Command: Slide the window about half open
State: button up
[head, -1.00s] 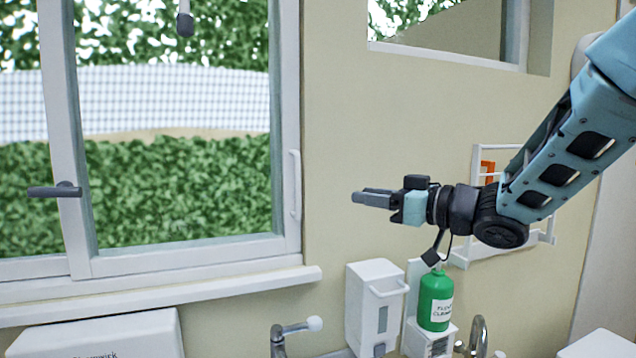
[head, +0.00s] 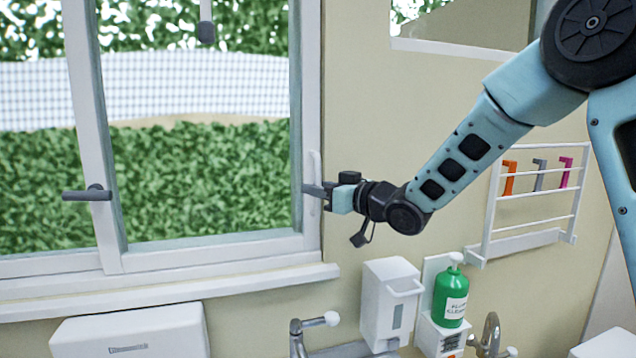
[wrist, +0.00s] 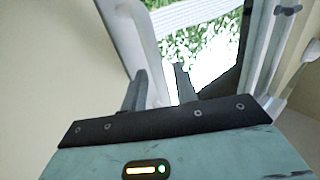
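The window (head: 82,110) has a white frame with glass panes, and its right-hand side reaches the wall edge. A slim white upright pull handle (head: 315,165) is on the right upright of the frame. My gripper (head: 306,190) is at the lower part of this handle, its fingers pointing left and overlapping it in the head view. In the wrist view my gripper's two dark fingers (wrist: 160,85) stand apart, with white frame parts showing between and beyond them. I cannot tell whether the fingers touch the handle.
A grey lever (head: 88,194) is on the left upright. A white sill (head: 170,292) runs below the window. Below my arm are a white dispenser (head: 390,300), a green bottle (head: 450,295) and a tap (head: 313,322). A white wall rack (head: 520,232) is at right.

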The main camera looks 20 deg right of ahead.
jog(key=shift+w+a, duration=0.1)
jog(key=shift+w, duration=0.05)
jog(key=shift+c, duration=0.2)
grip_shut()
jog(key=shift+a, duration=0.1)
jog(key=a+b, duration=1.1)
jog(key=a, duration=0.7)
jog(key=shift+o, duration=0.2)
grip_release()
jog(key=shift+d, duration=0.1)
